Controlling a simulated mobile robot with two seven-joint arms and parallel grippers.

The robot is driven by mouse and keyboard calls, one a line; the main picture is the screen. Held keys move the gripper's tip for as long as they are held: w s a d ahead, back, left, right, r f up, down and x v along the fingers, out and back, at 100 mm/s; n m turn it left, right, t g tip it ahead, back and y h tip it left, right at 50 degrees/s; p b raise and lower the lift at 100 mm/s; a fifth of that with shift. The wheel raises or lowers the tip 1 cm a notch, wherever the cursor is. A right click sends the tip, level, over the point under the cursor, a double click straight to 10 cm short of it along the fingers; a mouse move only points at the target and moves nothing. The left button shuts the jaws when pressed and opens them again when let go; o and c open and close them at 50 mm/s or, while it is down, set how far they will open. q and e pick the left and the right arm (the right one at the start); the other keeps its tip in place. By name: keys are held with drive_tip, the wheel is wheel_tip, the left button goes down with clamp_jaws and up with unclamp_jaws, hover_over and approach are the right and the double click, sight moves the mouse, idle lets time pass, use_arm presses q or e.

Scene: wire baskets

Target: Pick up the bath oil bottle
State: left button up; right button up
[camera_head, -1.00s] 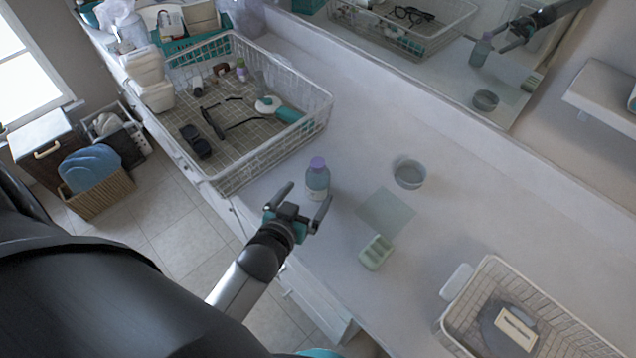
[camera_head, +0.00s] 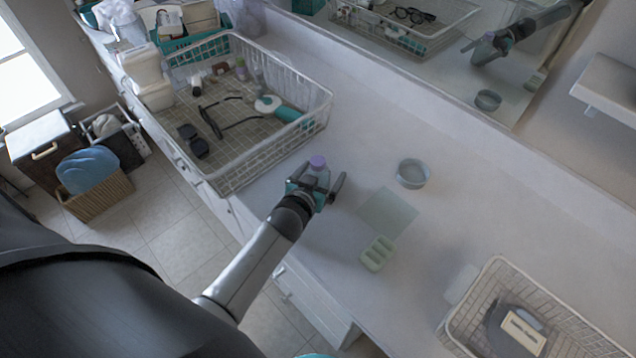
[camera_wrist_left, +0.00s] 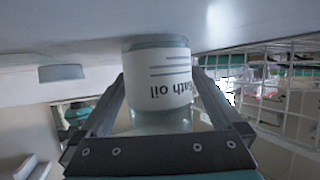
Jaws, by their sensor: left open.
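The bath oil bottle, with a purple cap (camera_head: 317,162), a teal-grey body and a white label, stands upright on the white counter. In the left wrist view the bottle (camera_wrist_left: 158,75) appears upside down, its "bath oil" label facing the camera. My left gripper (camera_head: 323,174) is open around the bottle, with one finger on each side of it. In the head view the gripper hides most of the bottle body. I cannot tell whether either finger touches it.
A large wire basket (camera_head: 262,164) with glasses and toiletries stands just left of the bottle. A round glass bowl (camera_head: 412,174), a flat pale sheet (camera_head: 387,212) and a green soap holder (camera_head: 377,254) lie to the right. Another wire basket (camera_head: 460,318) stands at lower right. A mirror runs behind.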

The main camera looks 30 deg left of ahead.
use_arm(q)
drive_tip(key=shift+c, duration=0.2)
drive_tip(key=c, duration=1.5)
